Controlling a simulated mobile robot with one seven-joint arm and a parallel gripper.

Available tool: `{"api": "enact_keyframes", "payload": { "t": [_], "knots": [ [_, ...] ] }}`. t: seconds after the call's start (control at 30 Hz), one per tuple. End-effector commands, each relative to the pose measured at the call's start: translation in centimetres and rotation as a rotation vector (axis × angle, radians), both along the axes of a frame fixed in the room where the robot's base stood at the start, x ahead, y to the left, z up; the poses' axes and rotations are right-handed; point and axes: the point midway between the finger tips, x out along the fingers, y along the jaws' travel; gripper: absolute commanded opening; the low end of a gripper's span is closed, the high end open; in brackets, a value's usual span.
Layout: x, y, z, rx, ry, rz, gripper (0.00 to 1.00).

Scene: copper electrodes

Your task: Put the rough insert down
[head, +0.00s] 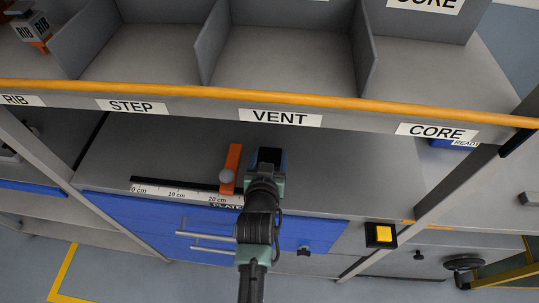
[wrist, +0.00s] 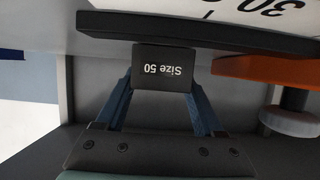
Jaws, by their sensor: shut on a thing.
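My gripper (wrist: 163,85) is shut on a dark block (wrist: 163,70) marked "Size 50", the rough insert as far as I can tell; its lettering is upside down in the wrist view. The blue fingers stand on both sides of it. In the head view my gripper (head: 268,158) is over the bench, just right of the orange stop (head: 232,165). The block's far edge meets the black bar (wrist: 200,32) in the wrist view; I cannot tell if they touch. The block's underside is hidden.
A ruler scale (head: 175,190) runs left of the orange stop. A blue panel (head: 310,232) lies in front, and a yellow button (head: 384,234) is at right. Shelf bins with an orange edge (head: 290,98) overhang the bench. The bench (head: 345,180) right of my gripper is clear.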

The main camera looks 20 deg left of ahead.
Motion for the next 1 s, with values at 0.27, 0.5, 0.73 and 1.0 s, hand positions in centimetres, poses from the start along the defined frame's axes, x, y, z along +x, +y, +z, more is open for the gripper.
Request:
{"api": "enact_keyframes", "payload": {
  "t": [0.27,0.5,0.73,1.0],
  "knots": [
    [0.0,0.0,-0.2,0.000,0.000,0.000,0.90],
    [0.0,0.0,-0.2,0.000,0.001,0.000,1.00],
    [-0.7,-0.2,0.2,0.000,0.001,0.000,1.00],
    [-4.7,-1.3,1.9,-0.001,0.002,0.000,1.00]
  ]
}}
